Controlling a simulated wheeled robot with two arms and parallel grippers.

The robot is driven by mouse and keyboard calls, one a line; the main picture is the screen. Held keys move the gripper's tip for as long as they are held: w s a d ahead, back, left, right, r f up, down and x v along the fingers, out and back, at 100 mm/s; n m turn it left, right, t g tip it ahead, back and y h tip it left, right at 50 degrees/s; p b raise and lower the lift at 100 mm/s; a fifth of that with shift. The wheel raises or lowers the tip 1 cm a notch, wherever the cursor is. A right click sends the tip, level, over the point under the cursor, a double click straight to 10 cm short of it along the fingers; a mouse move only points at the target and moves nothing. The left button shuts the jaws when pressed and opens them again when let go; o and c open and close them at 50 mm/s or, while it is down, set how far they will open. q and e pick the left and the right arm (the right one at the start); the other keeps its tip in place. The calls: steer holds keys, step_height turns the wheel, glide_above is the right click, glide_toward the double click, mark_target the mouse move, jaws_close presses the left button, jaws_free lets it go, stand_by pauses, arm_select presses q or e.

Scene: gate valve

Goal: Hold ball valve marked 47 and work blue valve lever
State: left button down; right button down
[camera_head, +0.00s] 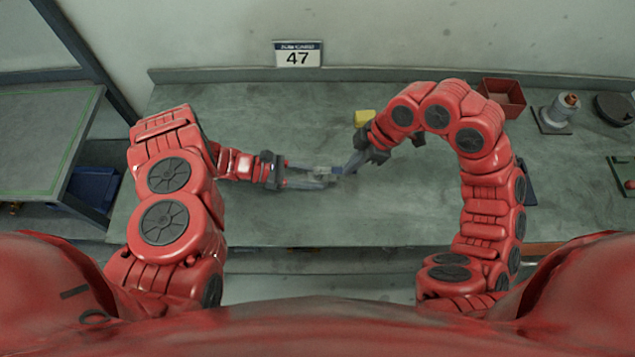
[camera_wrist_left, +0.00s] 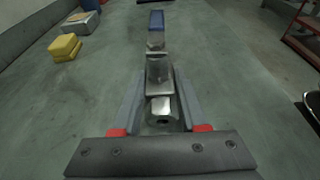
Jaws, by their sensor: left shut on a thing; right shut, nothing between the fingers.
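The ball valve (camera_wrist_left: 158,75) is a small silver metal body. My left gripper (camera_head: 325,178) is shut on it and holds it above the bench; the left wrist view shows the body between the fingers (camera_wrist_left: 155,115). The blue lever (camera_wrist_left: 156,20) points straight away from my left gripper in that view. In the head view the valve (camera_head: 323,172) is small and partly covered by fingers. My right gripper (camera_head: 343,171) is shut and empty, its tips close beside the valve's lever end. I cannot tell whether they touch it. A sign marked 47 (camera_head: 298,54) is on the back wall.
A yellow block (camera_head: 364,117) lies on the grey bench (camera_head: 270,115) behind my right gripper. A red bin (camera_head: 503,97), a metal part on a plate (camera_head: 558,113) and a dark round part (camera_head: 614,108) stand at the back right. The front middle is clear.

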arm_select(q)
steer(key=shift+c, duration=1.8)
jaws_free()
steer(key=v, duration=1.2)
